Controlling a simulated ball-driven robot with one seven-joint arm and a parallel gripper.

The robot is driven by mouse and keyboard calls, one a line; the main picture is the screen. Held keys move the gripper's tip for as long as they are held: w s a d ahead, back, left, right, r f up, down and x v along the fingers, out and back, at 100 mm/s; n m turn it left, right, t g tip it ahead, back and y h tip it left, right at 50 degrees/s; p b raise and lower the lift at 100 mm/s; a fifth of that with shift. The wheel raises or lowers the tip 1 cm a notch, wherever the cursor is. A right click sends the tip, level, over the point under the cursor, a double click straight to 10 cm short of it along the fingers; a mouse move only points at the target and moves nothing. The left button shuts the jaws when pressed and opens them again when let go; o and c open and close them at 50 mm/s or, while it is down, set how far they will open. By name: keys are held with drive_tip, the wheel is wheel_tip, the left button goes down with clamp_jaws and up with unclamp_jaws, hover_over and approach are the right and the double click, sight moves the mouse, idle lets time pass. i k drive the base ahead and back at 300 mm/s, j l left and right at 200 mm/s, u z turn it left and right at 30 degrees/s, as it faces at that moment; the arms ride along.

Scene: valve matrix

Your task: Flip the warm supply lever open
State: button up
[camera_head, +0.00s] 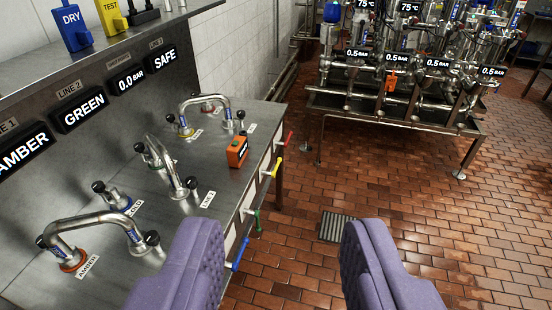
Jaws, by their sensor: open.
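Several coloured levers stick out from the front edge of the steel bench (172,229): a red lever (286,140), a yellow lever (272,170), a green lever (256,222) and a blue lever (238,256). No label that I can read marks any of them as the warm supply. My gripper (282,235) shows as two purple padded fingers at the bottom, wide apart and empty. The blue and green levers lie just beyond and beside the left finger, apart from it as far as I can tell.
Bent steel pipes (92,222) and an orange box (237,151) stand on the bench. A display panel (85,112) rises behind. A valve rack (397,113) stands at the back right. The brick floor (400,190) is clear, with a drain grate (337,226).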

sight(278, 160)
drive_tip(key=i+l, duration=0.2)
drive_tip(key=i, duration=0.35)
drive_tip(key=i+l, duration=0.2)
drive_tip(key=i, duration=0.3)
drive_tip(key=i+l+u, duration=0.1)
drive_tip(key=i, duration=0.45)
drive_tip(key=i+l, duration=0.35)
drive_tip(key=i, duration=0.2)
drive_tip(key=i+l, duration=0.25)
drive_tip(key=i, duration=0.25)
drive_tip(key=u, duration=0.05)
